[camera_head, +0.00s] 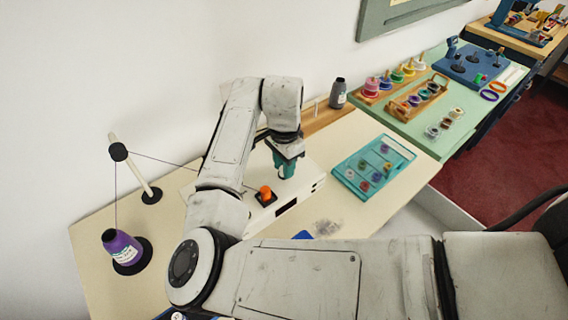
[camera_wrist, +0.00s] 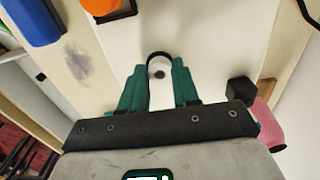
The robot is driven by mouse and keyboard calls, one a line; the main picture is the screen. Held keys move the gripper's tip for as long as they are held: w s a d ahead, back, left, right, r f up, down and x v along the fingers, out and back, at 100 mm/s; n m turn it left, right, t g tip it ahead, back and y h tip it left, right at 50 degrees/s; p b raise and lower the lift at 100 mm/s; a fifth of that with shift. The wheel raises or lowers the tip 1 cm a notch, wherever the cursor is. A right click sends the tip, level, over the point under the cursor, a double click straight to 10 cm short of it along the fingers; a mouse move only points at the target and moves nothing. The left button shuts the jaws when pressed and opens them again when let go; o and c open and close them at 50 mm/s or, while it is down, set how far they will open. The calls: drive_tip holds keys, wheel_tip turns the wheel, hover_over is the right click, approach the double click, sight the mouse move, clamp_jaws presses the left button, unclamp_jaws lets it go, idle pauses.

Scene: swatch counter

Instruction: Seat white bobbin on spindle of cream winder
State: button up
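The cream winder (camera_head: 300,204) lies on the counter, with an orange knob (camera_head: 265,193) on a dark base. Its pale top (camera_wrist: 215,45) fills the middle of the wrist view. My gripper (camera_head: 287,172) points down over the winder's right part. In the wrist view its teal fingers (camera_wrist: 160,88) are close together around a small white round piece, apparently the white bobbin (camera_wrist: 158,66), with a dark centre. A black arc shows just beyond it. The fingers hide the bobbin in the head view. I cannot make out the spindle or whether the bobbin touches it.
A purple thread cone (camera_head: 120,246) and a thread post (camera_head: 135,165) stand left, with thread running toward the winder. A teal tray (camera_head: 345,172) of coloured bobbins lies right. A dark bottle (camera_head: 338,93) stands behind. A blue object (camera_wrist: 32,20) and a pink one (camera_wrist: 270,125) flank the wrist view.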

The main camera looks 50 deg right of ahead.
drive_tip(key=o, duration=0.4)
drive_tip(key=shift+o, duration=0.2)
wheel_tip(320, 180, up, 11)
drive_tip(key=b, duration=0.1)
idle(0.3)
drive_tip(key=shift+f, duration=0.1)
idle(0.5)
